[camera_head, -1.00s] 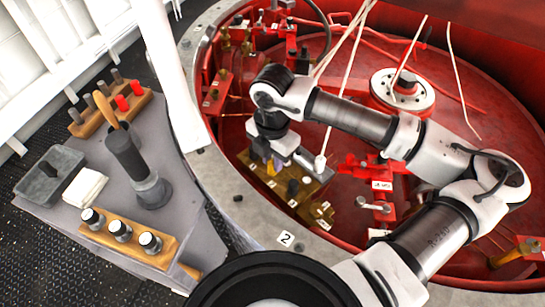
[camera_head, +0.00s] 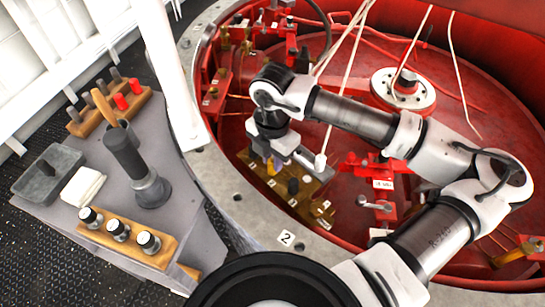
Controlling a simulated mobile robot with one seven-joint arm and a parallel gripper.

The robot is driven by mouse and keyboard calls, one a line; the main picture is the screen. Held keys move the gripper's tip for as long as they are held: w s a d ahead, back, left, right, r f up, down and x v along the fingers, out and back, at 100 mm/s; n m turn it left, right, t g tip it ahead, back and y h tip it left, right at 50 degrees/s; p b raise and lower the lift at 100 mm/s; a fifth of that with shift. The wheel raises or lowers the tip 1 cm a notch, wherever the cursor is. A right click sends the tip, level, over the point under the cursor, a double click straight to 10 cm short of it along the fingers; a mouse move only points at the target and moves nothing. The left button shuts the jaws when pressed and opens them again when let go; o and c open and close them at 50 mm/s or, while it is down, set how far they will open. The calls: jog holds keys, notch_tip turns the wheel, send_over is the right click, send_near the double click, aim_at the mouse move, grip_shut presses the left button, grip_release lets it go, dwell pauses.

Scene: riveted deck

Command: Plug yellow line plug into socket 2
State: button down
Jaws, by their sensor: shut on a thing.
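My gripper (camera_head: 271,160) points down over a brass-coloured socket plate (camera_head: 315,193) inside the red well. It is shut on a small yellow plug (camera_head: 271,168), of which only a sliver shows between the fingers. The plug is at or just above the plate; I cannot tell whether it sits in a socket. A dark round fitting (camera_head: 293,186) stands on the plate to the right of the gripper. Small white labels lie along the plate's near side, too small to read. My wrist hides the back part of the plate.
Red valve fittings (camera_head: 383,182) stand to the right. The well's grey rim (camera_head: 240,205) bears a "2" tag (camera_head: 286,238). A side table (camera_head: 190,222) at left holds wooden racks, a dark cylinder and a grey tray.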

jog(key=shift+f, duration=0.15)
jog(key=c, duration=1.2)
grip_release()
jog(key=shift+o, duration=0.2)
notch_tip(320, 180, up, 14)
jog(key=b, duration=0.2)
